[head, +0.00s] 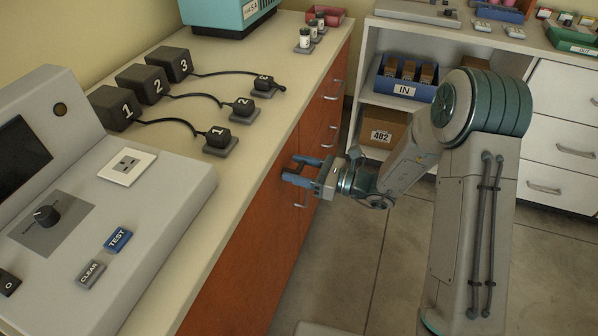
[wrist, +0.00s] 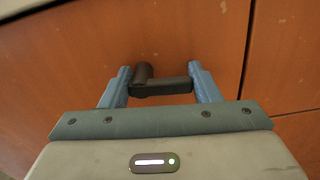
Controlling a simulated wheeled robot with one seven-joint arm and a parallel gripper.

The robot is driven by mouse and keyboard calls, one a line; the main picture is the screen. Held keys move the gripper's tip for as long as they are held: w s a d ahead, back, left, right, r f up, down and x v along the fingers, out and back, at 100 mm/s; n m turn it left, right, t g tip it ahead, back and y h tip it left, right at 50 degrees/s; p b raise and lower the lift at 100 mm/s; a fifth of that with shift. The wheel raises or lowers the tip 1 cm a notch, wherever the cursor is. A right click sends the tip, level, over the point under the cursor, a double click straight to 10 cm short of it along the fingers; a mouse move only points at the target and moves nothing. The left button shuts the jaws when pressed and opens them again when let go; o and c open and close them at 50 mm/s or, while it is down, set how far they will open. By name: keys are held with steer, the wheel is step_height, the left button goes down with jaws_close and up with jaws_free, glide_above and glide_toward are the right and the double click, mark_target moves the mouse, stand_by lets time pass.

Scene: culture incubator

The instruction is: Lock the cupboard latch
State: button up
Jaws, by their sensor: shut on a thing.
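The cupboard latch (wrist: 165,86) is a dark handle with a round knob on its left and a bar lying level to the right, on the orange-brown cupboard front (wrist: 60,70). My gripper (wrist: 158,84) is at the latch in the wrist view, with one blue finger on each side, and is shut on it. In the head view my gripper (head: 290,172) reaches the wooden cupboard front (head: 257,230) below the counter edge. The latch is hidden there behind the fingers.
Drawers with metal handles (head: 333,97) are farther along the same front. The counter above bears numbered black boxes (head: 115,108) with cables and a grey control panel (head: 150,200). A shelf with an IN bin (head: 404,88) stands behind my arm. Floor is open below.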

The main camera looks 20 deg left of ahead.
steer(key=shift+r+n, duration=0.1)
steer(key=shift+n, duration=0.6)
steer(key=o, duration=1)
steer(key=d, duration=0.9)
steer(key=s+d, duration=0.1)
steer(key=d, duration=0.3)
steer(key=shift+d+p, duration=0.35)
steer(key=shift+p, duration=0.05)
